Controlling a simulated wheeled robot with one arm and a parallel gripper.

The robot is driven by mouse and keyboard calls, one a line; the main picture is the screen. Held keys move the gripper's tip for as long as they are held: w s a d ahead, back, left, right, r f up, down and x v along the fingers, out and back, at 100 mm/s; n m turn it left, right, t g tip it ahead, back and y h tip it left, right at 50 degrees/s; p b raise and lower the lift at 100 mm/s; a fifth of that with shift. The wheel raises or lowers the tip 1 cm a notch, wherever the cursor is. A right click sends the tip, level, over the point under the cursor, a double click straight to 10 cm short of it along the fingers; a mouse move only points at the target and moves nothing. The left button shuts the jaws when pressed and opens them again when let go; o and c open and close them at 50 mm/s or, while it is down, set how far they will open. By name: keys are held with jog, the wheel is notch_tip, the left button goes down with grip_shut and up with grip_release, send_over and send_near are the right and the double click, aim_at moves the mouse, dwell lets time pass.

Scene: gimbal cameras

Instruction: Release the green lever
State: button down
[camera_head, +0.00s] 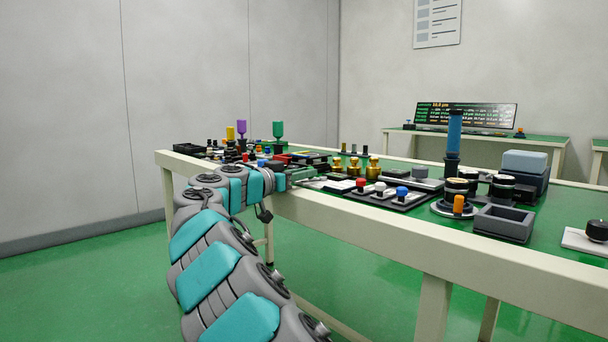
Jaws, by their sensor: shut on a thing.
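My arm reaches from the bottom of the head view to the near edge of the workbench. My gripper (301,174) is small in the view, low over the bench edge and pointing right. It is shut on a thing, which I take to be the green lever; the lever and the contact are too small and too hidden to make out. A green-topped upright piece (278,130) stands on the bench above my wrist in the picture; I cannot tell whether it is part of the lever.
Purple (241,127) and yellow (230,133) upright pieces stand on the left of the bench. Right of my gripper are a panel with red, white and blue knobs (380,188), brass fittings (354,167), a blue column (454,135) and a grey open box (503,223).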

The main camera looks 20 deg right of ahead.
jog(key=c, duration=0.8)
grip_release()
jog(key=shift+o, duration=0.2)
jog(key=shift+a, duration=0.15)
jog(key=v, duration=0.7)
jog(key=shift+s+a, duration=0.15)
jog(key=shift+a, duration=0.15)
